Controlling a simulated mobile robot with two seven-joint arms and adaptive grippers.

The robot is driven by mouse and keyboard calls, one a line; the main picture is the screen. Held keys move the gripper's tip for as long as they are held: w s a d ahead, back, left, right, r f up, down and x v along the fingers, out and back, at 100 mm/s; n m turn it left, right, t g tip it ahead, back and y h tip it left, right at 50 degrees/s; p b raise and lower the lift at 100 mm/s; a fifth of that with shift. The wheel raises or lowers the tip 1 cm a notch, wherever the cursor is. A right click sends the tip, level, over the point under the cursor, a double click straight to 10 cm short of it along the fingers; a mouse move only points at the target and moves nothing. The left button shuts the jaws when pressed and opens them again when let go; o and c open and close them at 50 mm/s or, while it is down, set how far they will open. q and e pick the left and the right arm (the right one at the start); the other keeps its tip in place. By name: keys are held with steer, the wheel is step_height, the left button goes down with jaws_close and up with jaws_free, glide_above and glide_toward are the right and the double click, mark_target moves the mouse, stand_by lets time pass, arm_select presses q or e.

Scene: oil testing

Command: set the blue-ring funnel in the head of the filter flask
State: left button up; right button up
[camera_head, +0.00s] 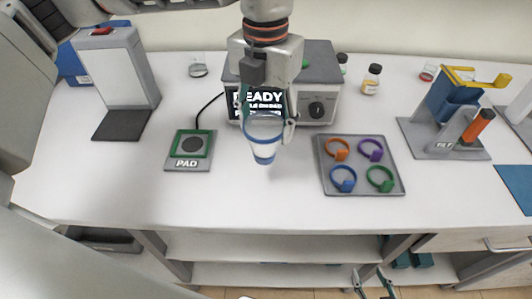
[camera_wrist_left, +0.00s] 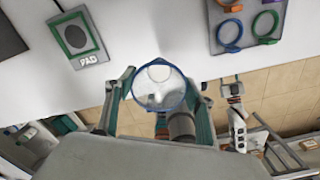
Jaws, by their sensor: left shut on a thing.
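My left gripper (camera_head: 266,118) is shut on the clear blue-ring funnel (camera_head: 265,150) and holds it above the white bench, in front of the display box. In the left wrist view the round blue rim of the funnel (camera_wrist_left: 159,86) shows between the fingers of my left gripper (camera_wrist_left: 160,100). My right gripper (camera_head: 373,278) is low at the bottom edge of the head view, in front of the bench; its fingers look apart and empty. I cannot make out the filter flask in either view.
A grey box with a READY display (camera_head: 320,78) stands behind the funnel. A PAD plate (camera_head: 175,163) lies to the left, a tray (camera_head: 327,188) with several coloured rings to the right. A blue and yellow stand (camera_head: 455,100) is farther right. The bench's front middle is clear.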

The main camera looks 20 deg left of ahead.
mark_target(266, 155)
arm_select(q)
step_height(266, 155, down, 9)
steer(key=shift+f+p, duration=0.2)
steer(key=shift+p, duration=0.25)
steer(key=shift+f, duration=0.15)
steer(key=o, duration=1.1)
